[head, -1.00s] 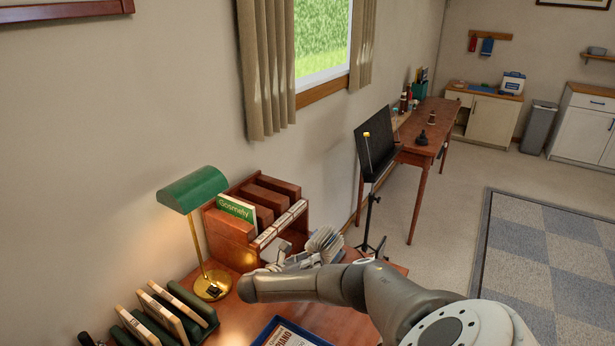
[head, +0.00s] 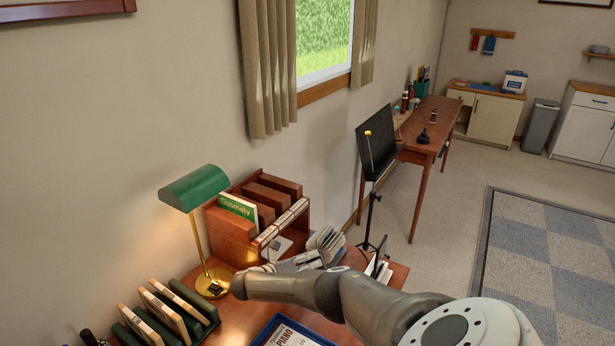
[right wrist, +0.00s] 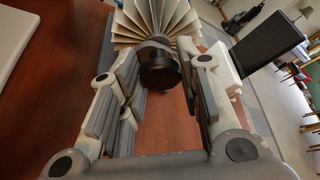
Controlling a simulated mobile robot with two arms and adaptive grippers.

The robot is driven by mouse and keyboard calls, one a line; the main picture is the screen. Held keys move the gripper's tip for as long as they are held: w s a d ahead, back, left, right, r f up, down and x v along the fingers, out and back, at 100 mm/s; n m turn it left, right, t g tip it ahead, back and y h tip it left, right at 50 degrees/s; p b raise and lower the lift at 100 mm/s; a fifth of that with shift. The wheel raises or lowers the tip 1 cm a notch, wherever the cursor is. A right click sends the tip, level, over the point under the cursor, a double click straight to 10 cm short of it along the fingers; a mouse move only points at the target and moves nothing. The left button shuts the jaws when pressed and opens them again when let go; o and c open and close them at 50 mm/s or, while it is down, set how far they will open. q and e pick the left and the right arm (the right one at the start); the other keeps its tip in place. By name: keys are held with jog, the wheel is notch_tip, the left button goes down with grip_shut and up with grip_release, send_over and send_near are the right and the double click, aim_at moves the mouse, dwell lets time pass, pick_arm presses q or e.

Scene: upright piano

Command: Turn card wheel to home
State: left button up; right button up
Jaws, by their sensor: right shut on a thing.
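The card wheel (head: 325,243) stands on the wooden desk top, its pale cards fanned out. In the right wrist view its cards (right wrist: 160,20) spread at the top, with a round dark knob (right wrist: 158,72) facing me. My right gripper (head: 303,262) is at the wheel's near left side in the head view, partly hidden by my own arm. In the right wrist view my right gripper (right wrist: 162,88) has its fingers on either side of the knob and is shut on it. The wheel's lower part is hidden. My left gripper is not in view.
A brass lamp with a green shade (head: 193,188) and a wooden organizer (head: 230,222) stand left of the wheel. A dark holder with white sheets (head: 379,265) stands to its right. A blue tray (head: 268,333) and a book rack (head: 205,307) are nearer.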

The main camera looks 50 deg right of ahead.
jog(key=o, duration=1)
jog(key=shift+a, duration=0.1)
jog(key=v, duration=1.1)
jog(key=shift+a+r, duration=0.1)
jog(key=shift+a, duration=0.3)
